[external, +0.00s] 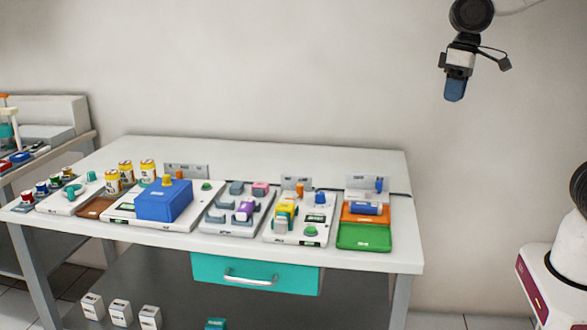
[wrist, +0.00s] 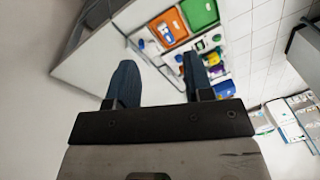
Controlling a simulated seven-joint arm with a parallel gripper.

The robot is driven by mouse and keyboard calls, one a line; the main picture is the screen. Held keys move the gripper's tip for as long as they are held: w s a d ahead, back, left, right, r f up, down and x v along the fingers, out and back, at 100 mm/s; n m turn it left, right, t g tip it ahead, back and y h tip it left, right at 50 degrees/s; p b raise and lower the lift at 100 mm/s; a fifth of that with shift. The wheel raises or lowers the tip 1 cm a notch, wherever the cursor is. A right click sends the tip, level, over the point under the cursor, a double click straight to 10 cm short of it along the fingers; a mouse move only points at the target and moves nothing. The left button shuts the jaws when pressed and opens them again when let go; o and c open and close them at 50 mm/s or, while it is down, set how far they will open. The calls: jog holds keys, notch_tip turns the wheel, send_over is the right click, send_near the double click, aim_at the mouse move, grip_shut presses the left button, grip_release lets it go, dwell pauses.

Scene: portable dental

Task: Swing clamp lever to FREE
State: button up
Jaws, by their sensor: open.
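My gripper (external: 454,90) hangs high at the upper right of the external view, well above the table and to its right, apart from everything. In the wrist view my gripper (wrist: 160,78) is open and empty, with two dark blue fingers spread. The clamp lever cannot be made out for certain. One white station (external: 295,230) on the table carries a yellow and orange part (external: 286,211) that may be a clamp. A grey station (external: 230,222) beside it holds a purple part (external: 244,210). Any FREE marking is too small to read.
A blue box (external: 164,201) with a yellow knob stands left of centre on the white table (external: 270,155). Green (external: 364,237) and orange (external: 352,213) trays lie at the right end. A teal drawer (external: 255,273) hangs below the front edge. The table's back strip is clear.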

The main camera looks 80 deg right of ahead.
jog(key=w+d+f+m+y, duration=0.1)
jog(key=w+f+m, duration=0.15)
jog(key=w, duration=0.85)
jog(key=m+g+y, duration=0.2)
jog(key=m+y, duration=0.1)
jog(key=m, duration=0.6)
send_near(300, 185)
jog(key=x, duration=0.2)
jog(key=shift+w+a+f, duration=0.1)
jog(key=shift+w+a, duration=0.05)
jog(key=shift+w, duration=0.05)
jog(key=shift+x, duration=3.9)
jog(key=shift+s, duration=0.15)
jog(key=shift+c, duration=0.4)
